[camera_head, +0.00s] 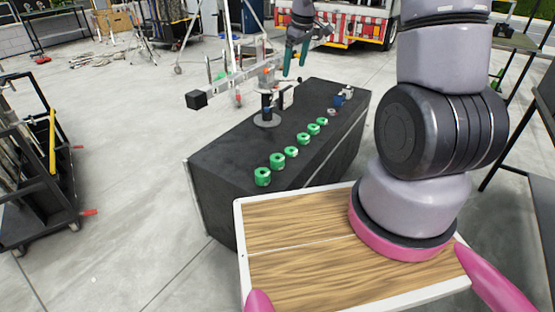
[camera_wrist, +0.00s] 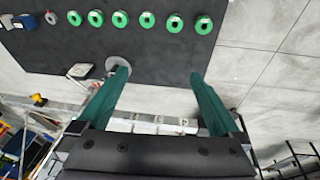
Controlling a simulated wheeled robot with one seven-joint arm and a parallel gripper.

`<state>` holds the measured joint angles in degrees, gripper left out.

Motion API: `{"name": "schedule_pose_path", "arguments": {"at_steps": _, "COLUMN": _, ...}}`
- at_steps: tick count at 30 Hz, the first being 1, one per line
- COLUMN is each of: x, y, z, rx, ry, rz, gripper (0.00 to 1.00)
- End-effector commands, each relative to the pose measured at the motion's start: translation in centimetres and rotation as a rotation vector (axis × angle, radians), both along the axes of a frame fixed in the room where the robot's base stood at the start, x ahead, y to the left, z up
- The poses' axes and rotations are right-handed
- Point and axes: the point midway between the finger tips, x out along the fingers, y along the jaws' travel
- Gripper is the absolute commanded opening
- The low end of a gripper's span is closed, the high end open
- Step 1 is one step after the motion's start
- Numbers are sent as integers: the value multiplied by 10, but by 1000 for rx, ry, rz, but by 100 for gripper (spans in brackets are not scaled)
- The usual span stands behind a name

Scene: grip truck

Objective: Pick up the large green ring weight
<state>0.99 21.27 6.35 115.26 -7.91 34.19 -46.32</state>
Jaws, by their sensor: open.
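Several green ring weights stand in a row on top of a black case. The one at the near end of the row (camera_head: 262,177) looks the largest; I take it to be the rightmost one in the wrist view (camera_wrist: 204,25). The others get smaller along the row. My gripper (camera_head: 294,62) is above the far side of the case in the head view, with teal fingers pointing down. In the wrist view my gripper (camera_wrist: 158,74) is open and empty. The whole row lies beyond its fingertips, apart from them.
The black case (camera_head: 222,160) stands on a concrete floor. A balance beam with a black end block (camera_head: 196,99) and a round grey base (camera_head: 267,120) is beside the row, close to my gripper. A blue item (camera_head: 338,101) sits at the far end. A cart (camera_head: 45,180) stands left.

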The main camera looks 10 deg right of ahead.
Motion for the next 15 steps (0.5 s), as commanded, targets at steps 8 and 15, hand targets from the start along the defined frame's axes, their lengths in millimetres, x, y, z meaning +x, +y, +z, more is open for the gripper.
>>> {"name": "schedule_pose_path", "arguments": {"at_steps": 8, "x": 41, "y": 17, "z": -156, "rx": -43, "ry": 94, "rz": 341, "gripper": 100}}
{"name": "schedule_pose_path", "arguments": {"at_steps": 15, "x": 41, "y": 30, "z": -270, "rx": -41, "ry": 140, "rz": 574, "gripper": 100}}
